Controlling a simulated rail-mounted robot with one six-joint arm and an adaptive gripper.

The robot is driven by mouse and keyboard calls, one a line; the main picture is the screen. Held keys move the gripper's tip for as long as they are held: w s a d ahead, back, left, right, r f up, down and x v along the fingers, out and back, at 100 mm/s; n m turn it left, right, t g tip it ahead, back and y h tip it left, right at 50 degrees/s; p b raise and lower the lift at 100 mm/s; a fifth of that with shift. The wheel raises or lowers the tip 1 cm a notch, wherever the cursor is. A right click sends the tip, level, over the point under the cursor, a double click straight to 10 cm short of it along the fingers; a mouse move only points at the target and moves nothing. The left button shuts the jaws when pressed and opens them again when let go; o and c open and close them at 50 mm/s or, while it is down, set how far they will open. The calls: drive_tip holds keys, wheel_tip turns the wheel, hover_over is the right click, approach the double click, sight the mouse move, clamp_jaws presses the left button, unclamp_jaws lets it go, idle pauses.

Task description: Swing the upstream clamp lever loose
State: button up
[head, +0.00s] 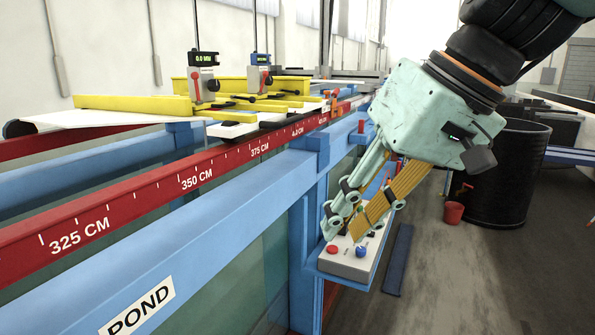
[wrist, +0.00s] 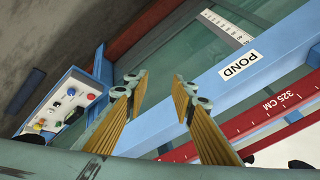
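My gripper (head: 343,224) hangs over the outer side of the flume, pointing down, in front of a small control box in the head view. In the wrist view its two fingers (wrist: 160,79) stand apart with nothing between them. Small black levers (head: 242,98) show on the yellow carriage (head: 135,103) across the flume top, well left of and beyond my gripper. I cannot tell which of them is the upstream clamp lever. The carriage's levers do not show clearly in the wrist view.
The control box (head: 342,264) with red and blue knobs sits on a blue bracket. The red scale rail (head: 140,199) and blue flume beam (head: 200,232) run along the near side. A black bin (head: 510,172) and red bucket (head: 453,212) stand right.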

drive_tip(key=s+d+f+m+h, duration=0.1)
drive_tip(key=s+d+f+h, duration=0.1)
drive_tip(key=s+d+f, duration=0.2)
drive_tip(key=s+d+f+m+h+b, duration=0.1)
drive_tip(key=s+d+f+m+h, duration=0.1)
drive_tip(key=s+d+f, duration=0.3)
drive_tip(key=s+d, duration=0.4)
drive_tip(key=s, duration=0.4)
drive_tip(key=shift+s+d+t+h, duration=0.2)
drive_tip(key=shift+t+h, duration=0.1)
drive_tip(key=shift+h, duration=0.1)
drive_tip(key=shift+o, duration=0.4)
